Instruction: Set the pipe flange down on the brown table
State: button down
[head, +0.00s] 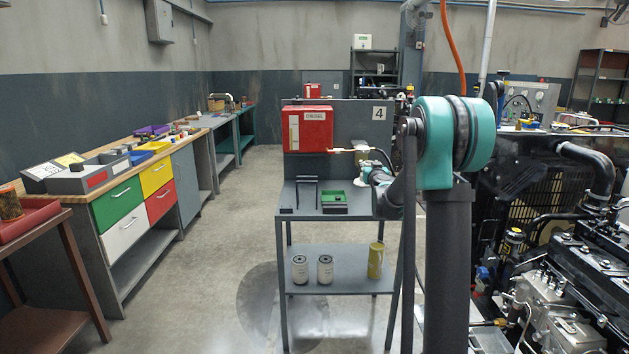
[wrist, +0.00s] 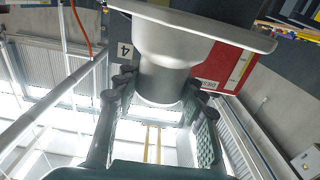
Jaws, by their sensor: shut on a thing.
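The pipe flange (wrist: 165,50) is a pale grey piece with a wide flat plate and a round neck. In the wrist view it fills the upper middle. My gripper (wrist: 160,98) is shut on its neck, with a finger on either side. In the head view my gripper (head: 376,178) is small, in front of the grey stand, and the flange there is too small to make out clearly. The brown table (head: 45,325) is at the lower left of the head view, partly cut off, well apart from my gripper. A red tray (head: 28,222) lies on its top.
A grey stand (head: 340,256) holds a red diesel tank (head: 307,130), a green tray (head: 334,205) and filters below. A long workbench (head: 125,160) with drawers and tools runs along the left. An engine (head: 570,270) is at the right. Clear floor (head: 215,260) lies between workbench and stand.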

jog(key=s+a+f, duration=0.1)
jog(key=s+f, duration=0.3)
jog(key=f, duration=0.3)
jog(key=s+a+f, duration=0.1)
jog(key=s+f, duration=0.4)
jog(key=f, duration=0.3)
jog(key=shift+s+a+f, duration=0.15)
jog(key=shift+s+f, duration=0.05)
jog(key=shift+f, duration=0.1)
